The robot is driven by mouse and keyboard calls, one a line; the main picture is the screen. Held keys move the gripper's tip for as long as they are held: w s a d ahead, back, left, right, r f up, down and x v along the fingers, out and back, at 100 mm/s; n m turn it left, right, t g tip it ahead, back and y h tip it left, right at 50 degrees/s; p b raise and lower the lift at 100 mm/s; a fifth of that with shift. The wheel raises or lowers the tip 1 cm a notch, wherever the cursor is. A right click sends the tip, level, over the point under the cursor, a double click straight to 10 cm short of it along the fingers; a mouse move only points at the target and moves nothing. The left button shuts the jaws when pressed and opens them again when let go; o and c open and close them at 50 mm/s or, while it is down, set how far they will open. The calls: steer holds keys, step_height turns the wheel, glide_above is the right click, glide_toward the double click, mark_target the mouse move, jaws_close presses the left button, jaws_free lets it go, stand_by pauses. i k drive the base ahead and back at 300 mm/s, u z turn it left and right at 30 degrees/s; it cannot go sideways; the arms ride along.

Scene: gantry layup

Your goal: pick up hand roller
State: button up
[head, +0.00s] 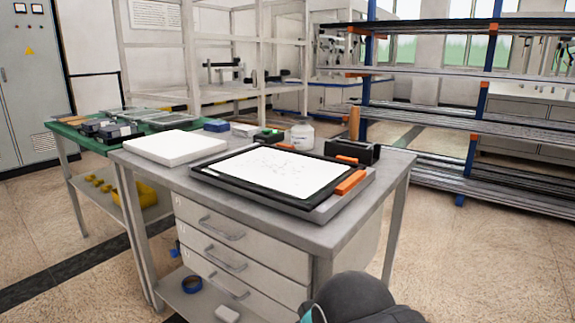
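An upright tan handle (354,123) stands at the back right of the grey workbench (240,232), rising from or behind a black holder (362,154). It looks like the hand roller, but its lower part is hidden by the holder, so I cannot tell for sure. A dark rounded part of my arm shows at the bottom edge, in front of the bench. My gripper's fingers are not in view.
A black-framed tray (214,179) with a white sheet and orange blocks (350,182) covers the bench's middle. A white slab (174,147) lies at left. A white jar (302,136) stands behind. Racks (440,118) stand at right; floor (480,260) there is clear.

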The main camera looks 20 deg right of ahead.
mark_target(355, 116)
steer(key=z, duration=2.6)
steer(key=i, duration=1.75)
steer(key=u, duration=2.55)
